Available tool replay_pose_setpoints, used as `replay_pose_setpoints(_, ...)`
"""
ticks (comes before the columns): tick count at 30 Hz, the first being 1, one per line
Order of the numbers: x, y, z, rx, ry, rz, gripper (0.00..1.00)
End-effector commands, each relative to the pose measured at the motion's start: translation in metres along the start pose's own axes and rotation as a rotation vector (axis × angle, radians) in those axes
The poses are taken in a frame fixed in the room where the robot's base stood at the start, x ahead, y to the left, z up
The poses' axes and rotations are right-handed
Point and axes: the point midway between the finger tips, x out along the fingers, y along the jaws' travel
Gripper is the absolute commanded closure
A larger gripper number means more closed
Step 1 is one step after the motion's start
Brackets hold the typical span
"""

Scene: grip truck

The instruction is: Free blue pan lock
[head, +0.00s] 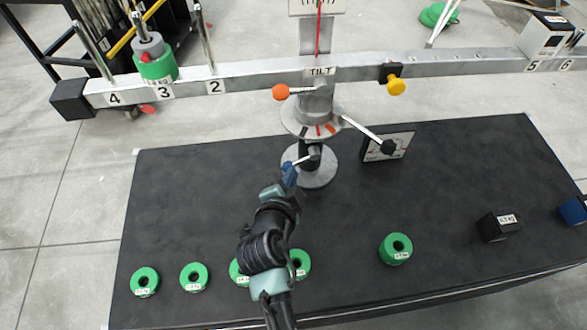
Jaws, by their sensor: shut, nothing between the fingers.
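The blue pan lock (289,174) is a blue knob on a short silver lever at the lower part of the central post, just above the round grey base (318,177). My gripper (279,187) is at the knob's lower left, with its fingers shut and nothing held. The fingertips are at or very close to the knob; I cannot tell whether they touch. My wrist and arm hide the table below.
An orange-knobbed tilt lever (281,91) and a black-knobbed rod (388,147) stick out above. The long beam (245,75) crosses behind, with a yellow knob (395,86). Several green ring weights (396,249) and a dark block (498,227) lie on the black table (190,190).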

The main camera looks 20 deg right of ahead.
Motion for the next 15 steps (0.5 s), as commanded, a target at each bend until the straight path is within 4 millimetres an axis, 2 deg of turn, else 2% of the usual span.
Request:
replay_pose_setpoints(6, 0.023, 0.0, -0.001, 0.001, 0.001, 0.0, 1.0)
replay_pose_setpoints(15, 0.029, 0.0, -0.001, 0.0, 0.001, -0.001, 1.0)
